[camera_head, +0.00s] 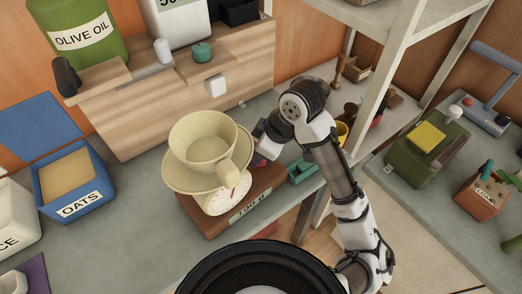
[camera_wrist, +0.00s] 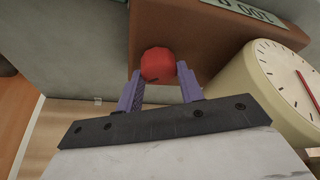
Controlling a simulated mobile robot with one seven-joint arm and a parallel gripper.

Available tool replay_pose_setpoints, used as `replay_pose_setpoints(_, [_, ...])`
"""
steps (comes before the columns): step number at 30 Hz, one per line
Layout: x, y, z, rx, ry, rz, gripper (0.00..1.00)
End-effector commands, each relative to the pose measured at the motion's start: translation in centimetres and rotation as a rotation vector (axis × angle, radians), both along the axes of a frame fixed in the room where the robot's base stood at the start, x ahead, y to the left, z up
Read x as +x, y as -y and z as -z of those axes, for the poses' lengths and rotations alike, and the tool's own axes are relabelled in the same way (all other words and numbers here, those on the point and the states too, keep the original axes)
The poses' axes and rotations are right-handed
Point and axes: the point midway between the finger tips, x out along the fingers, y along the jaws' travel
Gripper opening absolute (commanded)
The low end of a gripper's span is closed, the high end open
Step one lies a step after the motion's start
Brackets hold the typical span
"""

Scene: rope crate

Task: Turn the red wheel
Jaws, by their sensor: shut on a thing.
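The red wheel (camera_wrist: 157,65) is a small round red knob on the side of the brown box (camera_wrist: 196,24). In the wrist view my gripper (camera_wrist: 158,80) has its two purple fingers closed on the wheel, one on each side. In the head view my gripper (camera_head: 262,150) reaches the far right side of the brown box (camera_head: 250,208), and the wheel is mostly hidden there. The box has a "100 g" display on its front.
A blue oats bin (camera_head: 98,190) stands to the left. An olive oil canister (camera_head: 88,45) stands on a wooden shelf unit (camera_head: 130,125) behind. A pale shelf post (camera_head: 385,75) rises right of my arm. A teal item (camera_head: 302,172) lies close to my gripper.

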Motion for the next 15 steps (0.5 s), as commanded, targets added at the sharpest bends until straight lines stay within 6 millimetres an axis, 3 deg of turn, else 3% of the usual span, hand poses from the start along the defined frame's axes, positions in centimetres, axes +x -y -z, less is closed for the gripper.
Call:
replay_pose_setpoints(14, [0.01, 0.04, -0.05, -0.001, 0.001, 0.018, 0.15])
replay_pose_setpoints(15, [0.01, 0.04, -0.05, -0.001, 0.001, 0.018, 0.39])
